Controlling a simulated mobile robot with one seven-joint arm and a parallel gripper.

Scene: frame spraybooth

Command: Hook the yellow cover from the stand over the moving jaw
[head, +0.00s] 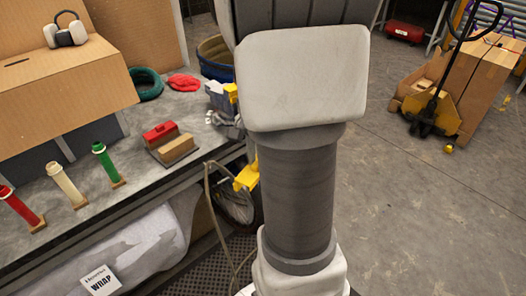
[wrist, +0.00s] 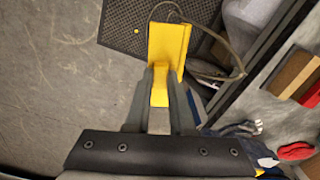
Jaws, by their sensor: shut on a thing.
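The yellow cover (wrist: 168,42) is an angled piece held between the two grey fingers of my gripper (wrist: 163,76) in the wrist view. In the head view the cover (head: 246,176) shows just left of my arm, in front of the bench edge and apart from the bench; my arm hides the rest of it and my gripper. A blue-grey thing that looks like the vise (head: 218,98) stands at the bench edge, with a yellow piece (head: 231,92) at its right side. My arm partly hides it, and I cannot make out the moving jaw. I cannot identify the stand.
The grey bench (head: 190,100) carries a red-and-tan block (head: 166,140), a red cloth (head: 183,83), a green ring (head: 147,83) and several coloured tubes. A cable (head: 210,205) hangs at the bench front near the cover. A dark mat (wrist: 126,22) lies below on open floor.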

